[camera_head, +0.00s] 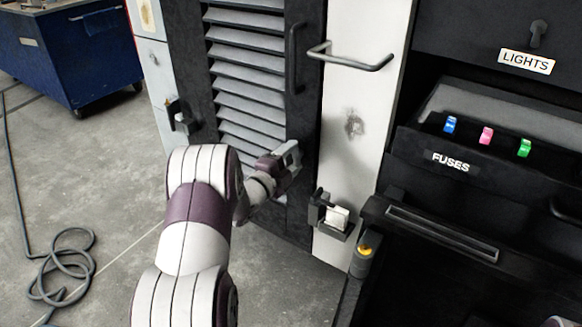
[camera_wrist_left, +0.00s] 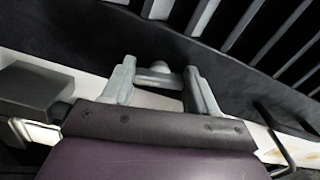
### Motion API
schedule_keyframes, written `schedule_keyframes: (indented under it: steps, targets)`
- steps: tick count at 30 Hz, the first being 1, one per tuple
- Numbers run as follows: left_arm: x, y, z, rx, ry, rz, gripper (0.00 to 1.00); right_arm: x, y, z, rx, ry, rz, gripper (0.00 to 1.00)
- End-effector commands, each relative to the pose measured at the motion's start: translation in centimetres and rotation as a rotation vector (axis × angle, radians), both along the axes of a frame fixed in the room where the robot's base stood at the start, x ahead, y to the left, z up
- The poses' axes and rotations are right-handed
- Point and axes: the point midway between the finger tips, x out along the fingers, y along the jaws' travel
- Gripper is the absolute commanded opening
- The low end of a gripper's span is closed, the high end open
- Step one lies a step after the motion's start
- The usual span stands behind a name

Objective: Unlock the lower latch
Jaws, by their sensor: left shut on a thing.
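My left gripper (camera_head: 292,155) is in front of the dark louvred door (camera_head: 308,120), near its edge beside the pale panel. In the left wrist view its two grey fingers (camera_wrist_left: 160,85) stand apart, with a small rounded grey knob (camera_wrist_left: 158,68) between them. The jaws are shut on this knob, which I take to be the latch's; the gripper hides it in the head view. A black bracket with a white block (camera_head: 338,217) sits low on the pale panel, below and right of the gripper.
A vertical black handle (camera_head: 294,58) is on the louvred door, and a bent grey bar handle (camera_head: 350,60) is on the pale panel (camera_head: 345,150). A fuse tray (camera_head: 490,150) is at right. A blue cart (camera_head: 75,60) and coiled cable (camera_head: 62,265) are on the floor at left.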

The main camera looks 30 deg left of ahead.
Motion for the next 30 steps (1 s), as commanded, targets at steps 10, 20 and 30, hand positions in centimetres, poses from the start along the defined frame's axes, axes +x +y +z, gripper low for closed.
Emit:
schedule_keyframes:
  steps: [10,20,30]
  targets:
    - [0.0,0.0,-0.2,0.169,-0.011,0.0,0.28,0.0,0.0,-2.3,0.0,0.0,0.0,0.73]
    - [0.0,0.0,0.0,0.216,-0.015,0.0,0.28,0.0,0.0,-2.6,0.0,0.0,0.0,0.73]
    - [0.0,0.0,0.0,0.216,-0.015,-0.001,0.62,0.0,0.0,-2.6,0.0,0.0,0.0,0.73]
